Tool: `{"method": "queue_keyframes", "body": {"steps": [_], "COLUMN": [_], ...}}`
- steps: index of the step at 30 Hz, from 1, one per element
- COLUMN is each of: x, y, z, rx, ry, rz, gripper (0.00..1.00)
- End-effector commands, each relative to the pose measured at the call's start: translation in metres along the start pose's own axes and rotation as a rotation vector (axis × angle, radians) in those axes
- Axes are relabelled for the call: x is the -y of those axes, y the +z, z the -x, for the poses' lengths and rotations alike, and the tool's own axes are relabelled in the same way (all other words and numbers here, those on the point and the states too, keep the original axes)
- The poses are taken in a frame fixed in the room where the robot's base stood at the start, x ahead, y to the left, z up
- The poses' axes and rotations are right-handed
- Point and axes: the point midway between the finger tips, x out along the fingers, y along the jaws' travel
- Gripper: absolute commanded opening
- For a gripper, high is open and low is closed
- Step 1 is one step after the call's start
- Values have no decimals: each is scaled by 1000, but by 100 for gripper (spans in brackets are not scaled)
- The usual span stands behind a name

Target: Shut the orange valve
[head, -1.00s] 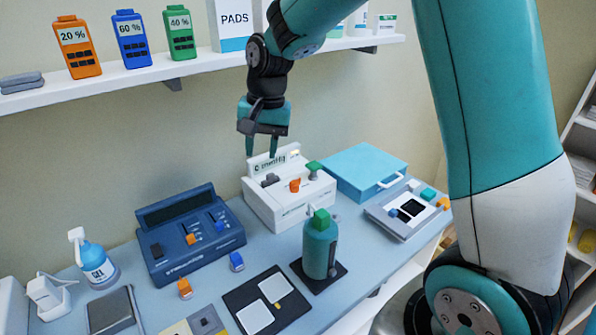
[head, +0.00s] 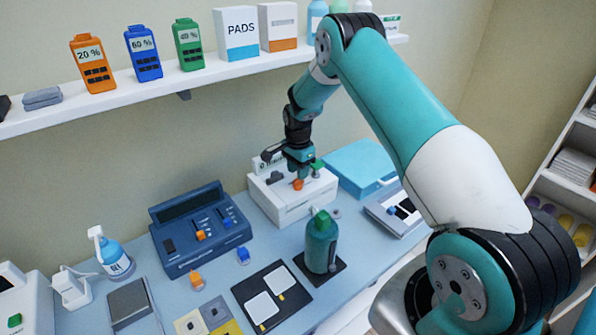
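The orange valve (head: 298,185) is a small knob on the top of a white device (head: 275,205) at the back of the bench. The device also carries a grey knob and a green knob (head: 317,165). My gripper (head: 301,174) points down directly over the orange valve, with its fingertips at or just above it. The fingers are small and partly hidden against the device, so I cannot tell their gap or whether they touch the valve. The gripper and wrist cover part of the device's label panel.
A blue console (head: 200,235) stands left of the device, and a light blue case (head: 357,165) stands to the right. A teal bottle with a green cap (head: 321,245) stands in front. A shelf (head: 150,80) with bottles and boxes runs above.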

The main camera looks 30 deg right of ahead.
Motion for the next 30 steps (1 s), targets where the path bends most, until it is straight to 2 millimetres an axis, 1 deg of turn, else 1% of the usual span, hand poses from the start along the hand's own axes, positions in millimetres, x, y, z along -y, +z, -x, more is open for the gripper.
{"method": "queue_keyframes", "body": {"steps": [3,6,10,17,20,21,22,30], "x": [0,0,0,0,0,0,0,0], "y": [0,0,0,0,0,0,0,0], "z": [-15,-24,-30,-32,-31,-31,-31,-32], "rx": [1,1,0,0,0,0,0,0], "ry": [2,2,0,-1,0,0,0,-1], "rz": [1,1,1,2,2,2,2,26], "gripper": [36,36,36,36,16,6,5,5]}}
